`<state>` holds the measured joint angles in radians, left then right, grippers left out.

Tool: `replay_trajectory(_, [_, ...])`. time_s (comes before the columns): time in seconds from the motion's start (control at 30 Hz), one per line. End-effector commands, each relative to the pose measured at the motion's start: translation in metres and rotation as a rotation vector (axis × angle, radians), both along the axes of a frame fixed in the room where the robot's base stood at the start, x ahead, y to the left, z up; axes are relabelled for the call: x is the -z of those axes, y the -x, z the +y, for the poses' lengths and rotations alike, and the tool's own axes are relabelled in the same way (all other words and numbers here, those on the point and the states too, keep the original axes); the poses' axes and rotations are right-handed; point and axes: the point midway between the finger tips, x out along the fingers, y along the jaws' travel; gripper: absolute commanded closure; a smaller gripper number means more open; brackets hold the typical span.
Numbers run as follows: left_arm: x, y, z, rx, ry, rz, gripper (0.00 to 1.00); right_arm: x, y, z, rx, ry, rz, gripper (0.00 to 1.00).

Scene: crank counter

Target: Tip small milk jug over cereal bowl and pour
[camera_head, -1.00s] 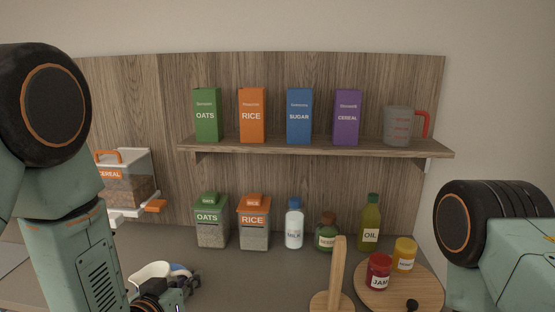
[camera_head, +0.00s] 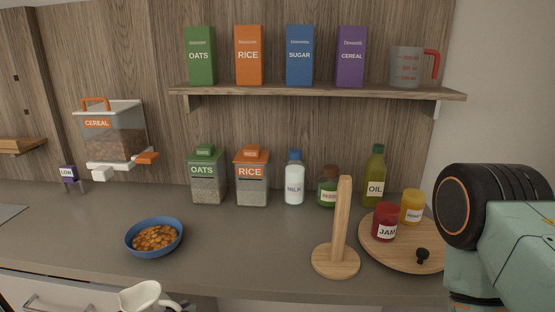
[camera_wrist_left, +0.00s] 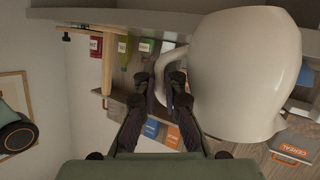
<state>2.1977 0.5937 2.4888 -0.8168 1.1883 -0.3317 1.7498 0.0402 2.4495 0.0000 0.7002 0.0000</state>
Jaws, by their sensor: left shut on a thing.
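The small white milk jug (camera_head: 146,297) shows at the bottom edge of the head view, its lower part cut off. It stands out large in the left wrist view (camera_wrist_left: 240,70). My left gripper (camera_wrist_left: 163,86) is shut on the jug's handle. The blue cereal bowl (camera_head: 153,249), full of orange-brown cereal, sits on the counter, farther back than the jug and apart from it. No milk stream shows. My right gripper is out of view; only part of the right arm shows at the right.
A cereal dispenser (camera_head: 113,139) hangs on the back wall at left. Jars, a milk bottle (camera_head: 294,181) and an oil bottle (camera_head: 374,179) line the back. A wooden stand (camera_head: 340,235) and a round board (camera_head: 375,254) with jars stand at right. Counter right of the bowl is clear.

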Motion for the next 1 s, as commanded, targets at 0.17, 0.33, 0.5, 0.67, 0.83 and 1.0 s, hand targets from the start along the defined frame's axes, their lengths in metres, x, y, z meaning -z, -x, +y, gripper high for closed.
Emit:
replay_trajectory(0.17, [0.018,-0.001,0.011,-0.056,0.002,-0.003,1.00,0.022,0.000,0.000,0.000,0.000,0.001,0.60])
replay_trajectory(0.33, [0.024,-0.001,0.014,-0.070,-0.001,-0.002,1.00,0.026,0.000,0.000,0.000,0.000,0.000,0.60])
replay_trajectory(0.5, [0.043,0.003,0.015,-0.071,-0.007,0.003,1.00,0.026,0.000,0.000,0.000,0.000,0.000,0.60])
replay_trajectory(0.67, [0.062,0.009,0.014,-0.071,-0.006,0.002,1.00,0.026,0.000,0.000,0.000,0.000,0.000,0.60])
replay_trajectory(0.83, [0.070,0.012,0.014,-0.070,0.000,-0.001,1.00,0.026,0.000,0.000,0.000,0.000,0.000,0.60])
replay_trajectory(1.0, [0.070,0.012,0.013,-0.070,0.001,-0.003,1.00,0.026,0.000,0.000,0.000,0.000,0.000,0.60])
